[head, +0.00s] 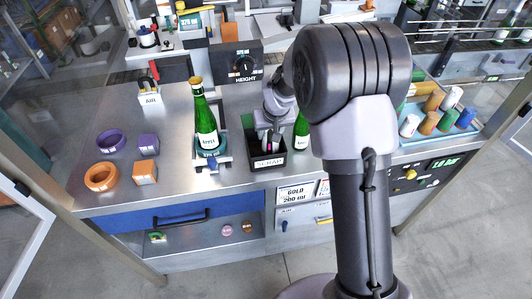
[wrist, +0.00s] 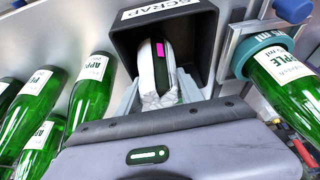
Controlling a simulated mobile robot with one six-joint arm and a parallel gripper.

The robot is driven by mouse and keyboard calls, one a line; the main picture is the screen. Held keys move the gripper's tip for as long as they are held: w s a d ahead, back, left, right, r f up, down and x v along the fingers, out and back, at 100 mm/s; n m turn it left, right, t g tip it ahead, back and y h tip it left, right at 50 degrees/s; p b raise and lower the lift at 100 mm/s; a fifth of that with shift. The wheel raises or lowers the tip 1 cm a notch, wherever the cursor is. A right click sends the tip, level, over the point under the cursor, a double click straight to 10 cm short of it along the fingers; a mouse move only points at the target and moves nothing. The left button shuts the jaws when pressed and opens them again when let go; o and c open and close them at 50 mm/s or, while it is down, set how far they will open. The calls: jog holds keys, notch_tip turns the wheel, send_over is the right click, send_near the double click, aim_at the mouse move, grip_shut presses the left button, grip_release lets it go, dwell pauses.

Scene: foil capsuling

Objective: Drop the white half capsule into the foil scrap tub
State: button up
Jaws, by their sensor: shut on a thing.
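The foil scrap tub (head: 268,162) is a black open box with a SCRAP label, standing on the bench in the head view. It fills the upper middle of the wrist view (wrist: 203,40). My gripper (head: 269,143) points down into the tub's mouth. In the wrist view its pale fingers (wrist: 158,85) reach over the tub opening, shut on the white half capsule (wrist: 152,100), a crinkled whitish piece. A pink patch and a dark strip show near it. The capsule is mostly hidden by my gripper in the head view, and the tub's floor is largely hidden.
A green bottle (head: 204,120) stands in a teal holder left of the tub. Another green bottle (head: 301,130) is close on the right. Orange and purple rings and blocks lie at left. A tray (head: 447,135) of coloured capsules is at right. The bench front (head: 110,195) is clear.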

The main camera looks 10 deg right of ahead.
jog(key=o, duration=0.6)
jog(key=shift+o, duration=1.2)
jog(key=shift+a+r, duration=0.1)
jog(key=shift+a, duration=0.05)
jog(key=shift+w, duration=0.1)
jog(key=p+v, duration=0.3)
jog(key=v, duration=1.4)
jog(key=shift+r, duration=0.2)
